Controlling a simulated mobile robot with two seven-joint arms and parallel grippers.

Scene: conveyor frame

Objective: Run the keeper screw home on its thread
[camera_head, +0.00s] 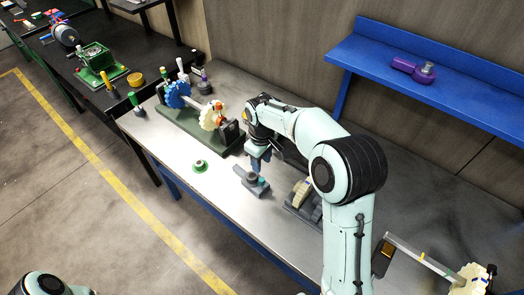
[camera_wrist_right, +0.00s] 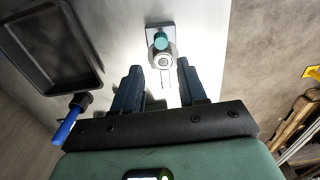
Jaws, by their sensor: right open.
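A small grey block fixture (camera_head: 247,178) stands on the metal bench below my right gripper (camera_head: 260,161). It carries a teal knob-like part (camera_head: 262,182), which I take to be the keeper screw. In the right wrist view the teal part (camera_wrist_right: 160,41) lies over the grey block (camera_wrist_right: 153,31), with a round metal end toward me. My right gripper (camera_wrist_right: 159,68) is open and empty. Its two dark fingers point at the fixture, one on each side of its line, apart from it. How deep the screw sits on its thread cannot be seen. My left gripper is out of view.
A black tray (camera_wrist_right: 82,72) and a blue-handled tool (camera_wrist_right: 68,131) lie left in the wrist view. A green flanged part (camera_head: 199,166) stands left of the fixture. Behind is a green-based gear stand (camera_head: 222,148). The bench's front edge is close; a blue shelf (camera_head: 450,70) stands behind.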

